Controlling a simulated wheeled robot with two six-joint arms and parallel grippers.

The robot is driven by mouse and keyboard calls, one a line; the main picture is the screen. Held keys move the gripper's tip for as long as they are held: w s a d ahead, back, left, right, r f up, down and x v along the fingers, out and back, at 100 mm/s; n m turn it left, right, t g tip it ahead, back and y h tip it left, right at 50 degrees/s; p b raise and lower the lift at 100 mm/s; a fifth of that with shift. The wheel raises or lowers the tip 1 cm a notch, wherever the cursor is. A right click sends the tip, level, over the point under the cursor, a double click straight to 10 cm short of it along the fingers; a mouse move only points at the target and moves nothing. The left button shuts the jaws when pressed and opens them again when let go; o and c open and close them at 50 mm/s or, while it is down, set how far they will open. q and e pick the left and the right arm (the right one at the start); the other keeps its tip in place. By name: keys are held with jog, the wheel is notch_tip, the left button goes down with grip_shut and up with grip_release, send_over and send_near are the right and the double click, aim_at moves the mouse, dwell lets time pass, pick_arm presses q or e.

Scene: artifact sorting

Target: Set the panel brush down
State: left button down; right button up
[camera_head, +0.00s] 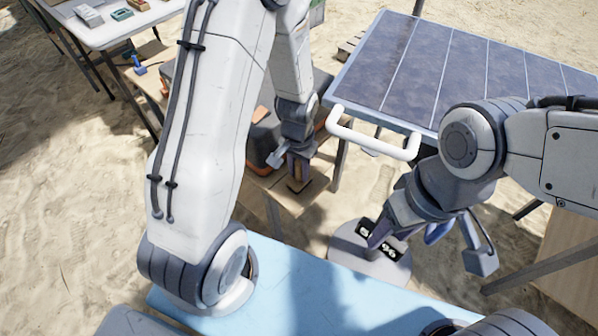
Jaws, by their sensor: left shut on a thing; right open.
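My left gripper (292,165) points down over a low wooden bench (285,203) near the middle of the view. It is shut on a small brown piece that looks like the panel brush (298,184). The brush is low, at the bench top near its front right edge. I cannot tell whether it touches the wood. The fingers hide much of the brush. My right gripper (430,243) is open at the lower right, its fingers spread apart. It is well away from the brush.
A dark case with orange trim (262,140) stands on the bench close beside my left gripper. A tilted solar panel (450,70) with a white handle (372,138) fills the upper right. A white table (110,30) with small items stands at the upper left. Sand surrounds the bench.

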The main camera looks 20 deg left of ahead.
pick_arm(q)
jog(key=shift+f, duration=0.15)
jog(key=shift+f, duration=0.1)
jog(key=c, duration=0.6)
grip_release()
jog(key=shift+r, duration=0.55)
notch_tip(320, 180, up, 11)
jog(key=p, duration=0.2)
jog(key=shift+s+r+p, duration=0.1)
jog(key=shift+s+p, duration=0.05)
jog(key=shift+p, duration=0.2)
